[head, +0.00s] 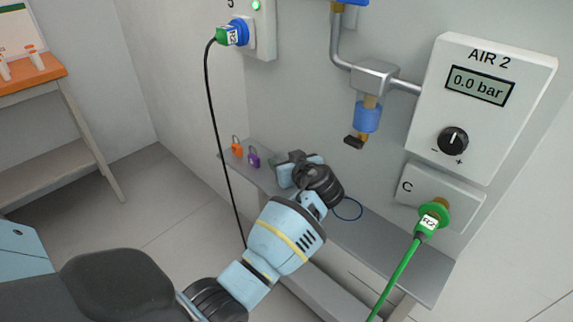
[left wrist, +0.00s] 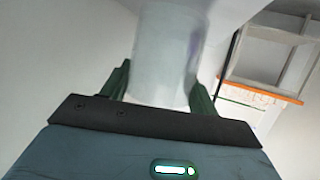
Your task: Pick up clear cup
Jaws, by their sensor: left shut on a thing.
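The clear cup (left wrist: 168,62) shows in the left wrist view as a pale, translucent cylinder between the two dark green fingers of my left gripper (left wrist: 165,88). The fingers are shut on its sides. In the head view my left gripper (head: 282,163) is over the far part of the grey shelf (head: 385,242), near the wall. There the cup is hidden by the gripper and wrist. I cannot tell whether the cup touches the shelf. My right gripper is in neither view.
An orange padlock (head: 237,149) and a purple padlock (head: 253,159) stand left of the gripper. A blue ring (head: 348,209) lies to its right. A black cable (head: 212,110) hangs close by on the left. A green hose (head: 398,272) crosses the shelf's right end.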

